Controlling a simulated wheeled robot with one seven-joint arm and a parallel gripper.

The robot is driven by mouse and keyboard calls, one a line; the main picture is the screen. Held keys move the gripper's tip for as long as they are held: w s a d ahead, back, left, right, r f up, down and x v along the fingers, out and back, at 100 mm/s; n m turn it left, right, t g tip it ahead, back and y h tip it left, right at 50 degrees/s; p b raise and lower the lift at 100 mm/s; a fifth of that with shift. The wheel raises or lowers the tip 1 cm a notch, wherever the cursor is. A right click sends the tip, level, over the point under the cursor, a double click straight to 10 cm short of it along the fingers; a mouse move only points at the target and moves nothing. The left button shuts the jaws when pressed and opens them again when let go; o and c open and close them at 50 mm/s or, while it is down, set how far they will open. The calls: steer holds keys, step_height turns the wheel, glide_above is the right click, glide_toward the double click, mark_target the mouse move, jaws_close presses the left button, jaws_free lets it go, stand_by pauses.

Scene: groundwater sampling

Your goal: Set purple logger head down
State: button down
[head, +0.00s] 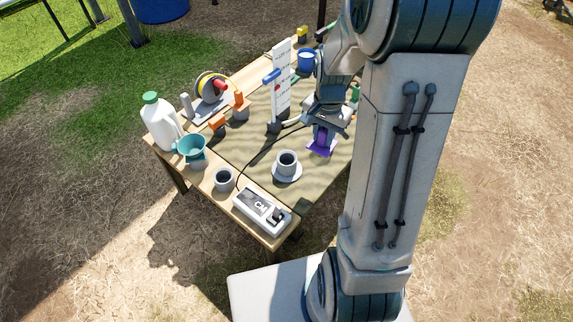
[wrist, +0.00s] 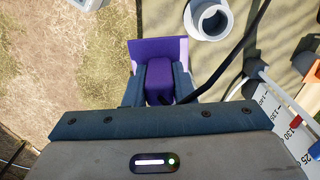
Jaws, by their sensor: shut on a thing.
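The purple logger head (head: 321,143) is a block with a wider flat purple plate, at the right part of the table in the head view. My gripper (head: 324,128) is shut on it from above. In the wrist view, the dark blue fingers of my gripper (wrist: 160,84) press on both sides of the purple logger head (wrist: 159,72). It is near the table edge, over the striped mat (head: 250,145). I cannot tell whether its underside touches the mat. My arm hides the table's right side.
A dark cable runs beside the gripper. An upright scale board (head: 281,80) stands behind. A meter (head: 262,211), second cup (head: 223,179), teal funnel (head: 191,149) and white jug (head: 160,125) line the table's left and front.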

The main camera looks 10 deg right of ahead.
steer(key=shift+s+d+m, duration=0.3)
steer(key=shift+s+m, duration=0.15)
steer(key=shift+m, duration=0.05)
steer(key=shift+w+a+f, duration=0.1)
steer(key=shift+a+f, duration=0.1)
steer(key=shift+f, duration=0.15)
steer(key=shift+w+a+f+b, duration=0.95)
steer(key=shift+w+a+f, duration=0.35)
steer(key=shift+f, duration=0.4)
steer(key=shift+w+a+f+b, duration=1)
steer(key=shift+a+f, duration=0.45)
steer(key=shift+f, duration=0.3)
steer(key=shift+w+a+f+b, duration=0.85)
steer(key=shift+w+a+f, duration=0.45)
steer(key=shift+f, duration=0.4)
steer(key=shift+f, duration=0.2)
steer(key=c, duration=1.2)
jaws_free()
